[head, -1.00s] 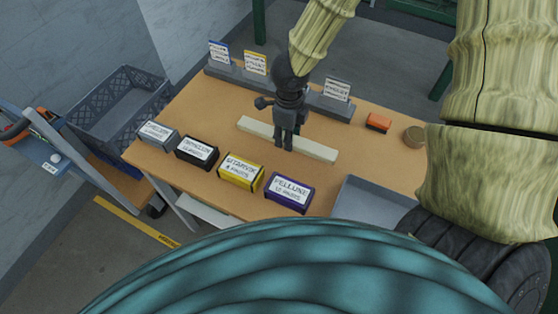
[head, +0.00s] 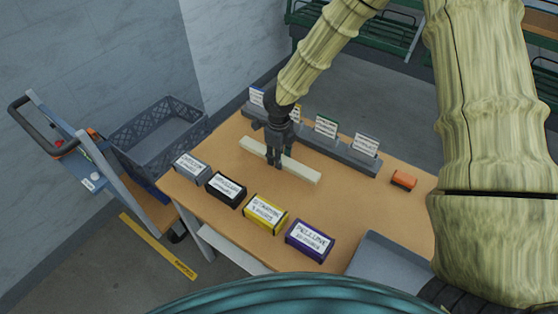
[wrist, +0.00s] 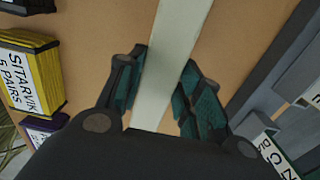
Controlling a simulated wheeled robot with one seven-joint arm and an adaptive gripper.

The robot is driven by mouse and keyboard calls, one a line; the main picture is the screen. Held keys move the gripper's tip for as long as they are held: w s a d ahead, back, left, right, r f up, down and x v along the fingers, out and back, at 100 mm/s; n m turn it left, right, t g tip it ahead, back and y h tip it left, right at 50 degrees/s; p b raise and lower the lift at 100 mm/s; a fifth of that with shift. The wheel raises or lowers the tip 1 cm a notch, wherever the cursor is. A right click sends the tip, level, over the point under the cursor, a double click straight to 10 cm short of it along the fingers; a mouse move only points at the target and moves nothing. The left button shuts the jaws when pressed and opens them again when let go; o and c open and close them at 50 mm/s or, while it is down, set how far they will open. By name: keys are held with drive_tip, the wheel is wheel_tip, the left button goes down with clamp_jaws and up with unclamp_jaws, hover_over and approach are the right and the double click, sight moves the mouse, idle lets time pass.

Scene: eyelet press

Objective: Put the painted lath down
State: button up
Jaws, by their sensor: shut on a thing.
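The painted lath (head: 302,172) is a long cream-white bar. In the head view it lies crosswise between the row of labelled boxes and the card rail. My gripper (head: 273,161) points down and is shut on the lath near its middle, hiding that part. In the wrist view the lath (wrist: 172,30) runs lengthwise between the teal-padded fingers of my gripper (wrist: 163,65). The lath is low over the wooden table (head: 370,210); I cannot tell whether it touches the top.
Grey, black, yellow (head: 265,213) and purple (head: 310,241) boxes line the table's front. A grey rail (head: 345,155) with upright cards stands behind. An orange block (head: 403,180) and grey tray (head: 385,262) are at right. A crate (head: 160,135) stands left. Table between lath and tray is clear.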

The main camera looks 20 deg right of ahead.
drive_tip(key=shift+f+p, duration=0.5)
drive_tip(key=shift+f, duration=1.25)
drive_tip(key=shift+f, duration=0.1)
drive_tip(key=o, duration=1.1)
wheel_tip(320, 180, up, 12)
drive_tip(key=shift+r+b, duration=0.1)
drive_tip(key=shift+b, duration=1)
